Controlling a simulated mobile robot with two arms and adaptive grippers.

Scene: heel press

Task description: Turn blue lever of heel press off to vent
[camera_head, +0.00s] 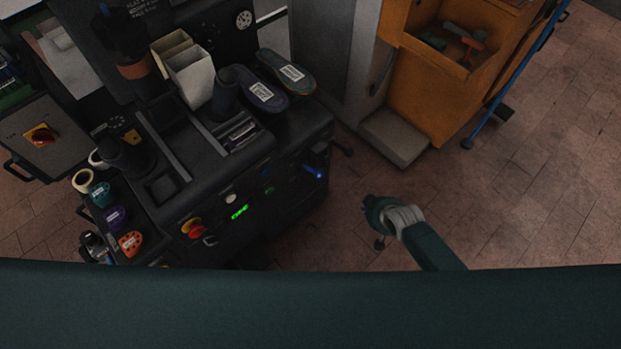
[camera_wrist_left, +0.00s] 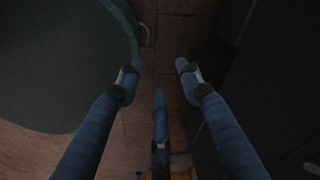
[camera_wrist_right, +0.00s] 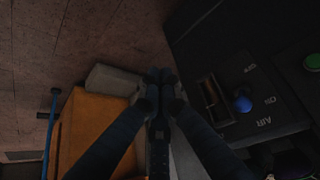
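The black heel press (camera_head: 285,140) fills the left and middle of the head view. Its blue lever (camera_head: 314,172) sits on the front panel near the right corner. In the right wrist view the lever's round blue knob (camera_wrist_right: 242,103) stands beside a slotted metal plate, near white AIR lettering. My right gripper (camera_head: 376,213) is in front of the press, right of and apart from the lever. Its fingers (camera_wrist_right: 160,76) are drawn together with nothing visible between them. My left gripper is outside the head view; in its wrist view the fingers (camera_wrist_left: 159,75) are spread and empty.
An orange cabinet (camera_head: 425,85) and a grey step-like block (camera_head: 394,137) stand behind my right gripper. A blue pole (camera_head: 515,75) leans at the right. Tiled floor (camera_head: 540,200) is clear at the right.

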